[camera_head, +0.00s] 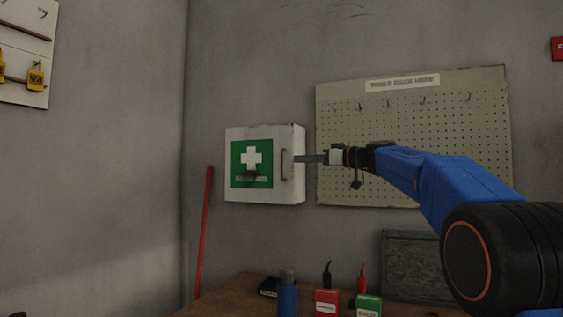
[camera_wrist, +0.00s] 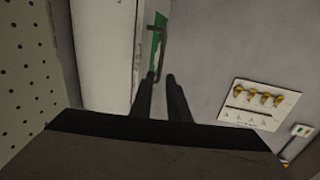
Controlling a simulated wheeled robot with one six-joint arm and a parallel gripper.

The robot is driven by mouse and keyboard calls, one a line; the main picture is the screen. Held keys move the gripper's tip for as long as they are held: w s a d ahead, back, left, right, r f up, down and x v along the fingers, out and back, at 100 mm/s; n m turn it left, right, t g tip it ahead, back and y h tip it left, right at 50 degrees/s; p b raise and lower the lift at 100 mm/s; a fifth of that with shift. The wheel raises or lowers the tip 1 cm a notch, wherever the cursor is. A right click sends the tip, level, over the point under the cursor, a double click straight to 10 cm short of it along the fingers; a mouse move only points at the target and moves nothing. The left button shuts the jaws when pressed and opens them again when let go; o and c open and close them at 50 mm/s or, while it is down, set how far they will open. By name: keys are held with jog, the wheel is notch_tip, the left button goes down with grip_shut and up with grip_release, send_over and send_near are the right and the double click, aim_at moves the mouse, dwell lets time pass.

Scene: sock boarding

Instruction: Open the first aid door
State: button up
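The white first aid cabinet (camera_head: 265,191) hangs on the wall with its door shut. A green panel with a white cross (camera_head: 251,155) is on the door front. The dark vertical door handle (camera_head: 284,165) is near the door's right edge. My gripper (camera_head: 300,159) comes in from the right, its tips beside the cabinet's right side near the handle. In the wrist view my gripper (camera_wrist: 161,77) has two dark fingers with a narrow empty gap between them. The handle (camera_wrist: 162,42) is just beyond the fingertips; I cannot tell whether they touch it.
A pegboard (camera_head: 410,120) is on the wall behind my arm. A wooden bench (camera_head: 225,302) below holds a blue can (camera_head: 287,297), a red box (camera_head: 327,302) and a green box (camera_head: 368,305). A red pole (camera_head: 204,235) leans in the corner. The space before the door is clear.

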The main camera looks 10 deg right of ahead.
send_over(282, 179)
jog(key=shift+w, duration=0.3)
jog(key=shift+c, duration=0.2)
grip_shut()
dwell(1.4)
